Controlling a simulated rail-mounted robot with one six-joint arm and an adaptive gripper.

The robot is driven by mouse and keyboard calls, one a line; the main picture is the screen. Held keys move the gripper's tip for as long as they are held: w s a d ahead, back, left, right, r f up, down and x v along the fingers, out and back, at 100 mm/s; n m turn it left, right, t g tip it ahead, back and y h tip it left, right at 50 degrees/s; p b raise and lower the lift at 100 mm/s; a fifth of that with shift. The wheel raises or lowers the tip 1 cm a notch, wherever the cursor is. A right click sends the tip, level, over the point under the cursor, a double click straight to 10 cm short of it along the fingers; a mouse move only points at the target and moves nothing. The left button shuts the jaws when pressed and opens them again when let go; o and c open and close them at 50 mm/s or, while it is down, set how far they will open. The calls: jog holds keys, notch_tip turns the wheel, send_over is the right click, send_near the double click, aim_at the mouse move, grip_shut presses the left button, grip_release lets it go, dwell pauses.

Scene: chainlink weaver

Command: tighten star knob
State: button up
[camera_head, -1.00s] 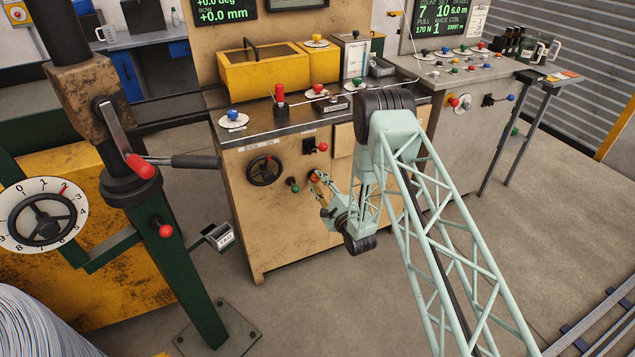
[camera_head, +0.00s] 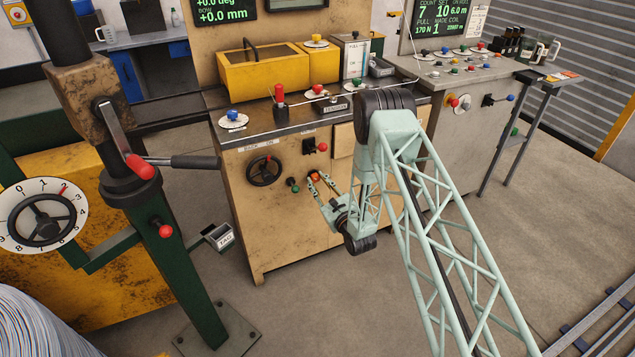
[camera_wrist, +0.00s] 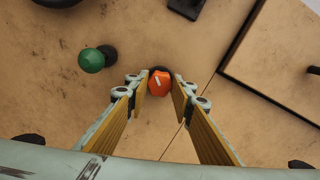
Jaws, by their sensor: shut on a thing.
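The knob (camera_wrist: 159,83) is small, orange and faceted, with a pale mark on its face, on the front panel of the tan cabinet. In the head view the knob (camera_head: 315,176) sits low on that panel, partly behind my fingers. My gripper (camera_wrist: 159,88) has one finger on each side of the knob and is shut on it at the fingertips. In the head view my gripper (camera_head: 319,186) reaches the panel from the lower right. The knob's base and the exact contact are partly hidden.
A green knob (camera_wrist: 91,60) stands close on the left. A black handwheel (camera_head: 264,170) is further left. A black lever with a red ball (camera_head: 322,147) is just above. A raised panel (camera_wrist: 277,55) lies to the right. The floor before the cabinet is clear.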

jog(key=shift+m, duration=0.5)
jog(key=o, duration=0.8)
jog(key=shift+v, duration=6)
jog(key=shift+r, duration=0.1)
